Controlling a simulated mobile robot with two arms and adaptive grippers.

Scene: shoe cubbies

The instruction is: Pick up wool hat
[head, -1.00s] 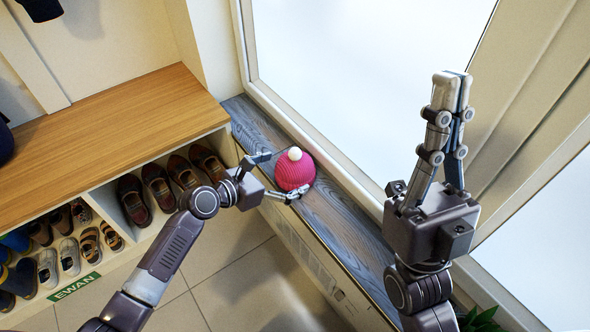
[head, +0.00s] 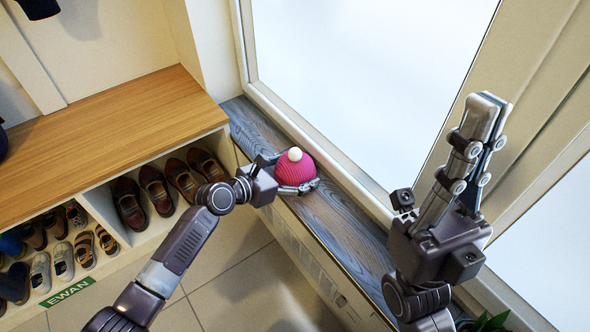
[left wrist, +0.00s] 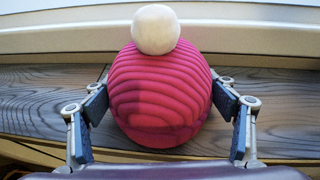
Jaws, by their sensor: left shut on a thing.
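The pink ribbed wool hat (head: 298,168) with a white pompom stands upright on the grey wooden window ledge (head: 340,225). The hat also shows in the left wrist view (left wrist: 160,100), pompom at the top. My left gripper (head: 294,175) reaches in from the left, shut on the hat, with one finger on each side of it. In the left wrist view the blue pads flank the hat's sides; the exact contact is hard to see. My right gripper (head: 492,105) is shut and empty, raised in front of the window at the right, well apart from the hat.
A wooden bench (head: 110,140) stands at the left, with several pairs of shoes (head: 160,190) in cubbies below. A green label reads EWAN (head: 68,291). The white window frame (head: 335,165) runs right behind the ledge. A plant (head: 488,321) shows at the bottom right.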

